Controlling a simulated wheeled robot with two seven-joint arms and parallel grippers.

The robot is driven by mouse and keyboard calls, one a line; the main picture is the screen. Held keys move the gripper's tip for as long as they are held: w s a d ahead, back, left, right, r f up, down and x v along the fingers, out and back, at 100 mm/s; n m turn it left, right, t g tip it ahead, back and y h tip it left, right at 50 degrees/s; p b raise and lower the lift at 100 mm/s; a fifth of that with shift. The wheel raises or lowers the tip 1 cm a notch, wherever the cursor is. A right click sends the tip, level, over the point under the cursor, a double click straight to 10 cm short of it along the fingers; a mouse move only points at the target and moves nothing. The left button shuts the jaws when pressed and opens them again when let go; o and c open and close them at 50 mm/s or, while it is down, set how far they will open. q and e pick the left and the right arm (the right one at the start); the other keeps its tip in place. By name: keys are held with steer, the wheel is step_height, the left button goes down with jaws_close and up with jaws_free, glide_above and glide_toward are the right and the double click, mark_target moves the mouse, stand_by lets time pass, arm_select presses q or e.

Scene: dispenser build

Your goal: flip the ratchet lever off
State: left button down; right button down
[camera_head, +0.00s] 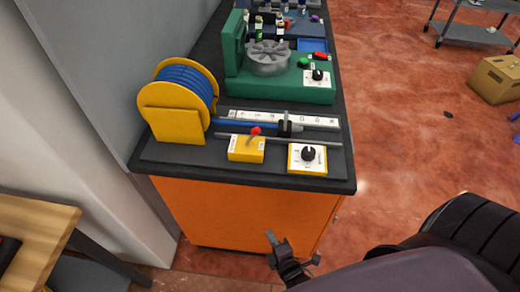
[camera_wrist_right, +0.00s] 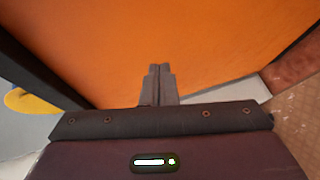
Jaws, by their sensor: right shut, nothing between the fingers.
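The ratchet lever has a red knob (camera_head: 256,131) and stands on a small yellow box (camera_head: 246,150) at the front of the dark bench top. The lever leans a little to the right at its top. My right gripper (camera_head: 271,237) is low in front of the orange cabinet, below the bench top and well apart from the lever. In the right wrist view its fingers (camera_wrist_right: 160,70) are shut, empty, and face the orange cabinet front. The lever is not visible in that view. My left gripper is not in view.
A yellow reel with blue tubing (camera_head: 175,125) stands left of the lever. A white box with a black knob (camera_head: 307,158) sits to its right. A ruler and rail (camera_head: 300,120) lie behind it. A green machine (camera_head: 285,88) stands farther back. The floor at right is mostly clear.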

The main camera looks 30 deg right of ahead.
step_height(320, 180, up, 23)
steer(key=w+n+t+h+b, duration=0.1)
steer(key=n+t+h, duration=0.2)
steer(key=n+t, duration=0.5)
steer(key=shift+w+d+f+b, duration=0.15)
steer(key=shift+w+d+b, duration=0.15)
steer(key=shift+w+d, duration=0.1)
steer(key=p, duration=0.4)
glide_toward(251, 137)
steer(key=w+r, duration=0.1)
steer(key=w+d+r, duration=0.1)
steer(key=r, duration=0.1)
steer(key=w+d+r, duration=0.1)
steer(key=shift+w+r, duration=0.15)
steer(key=shift+w, duration=0.2)
steer(key=shift+w+d+r, duration=0.1)
steer(key=shift+w, duration=0.35)
steer(key=shift+w, duration=0.1)
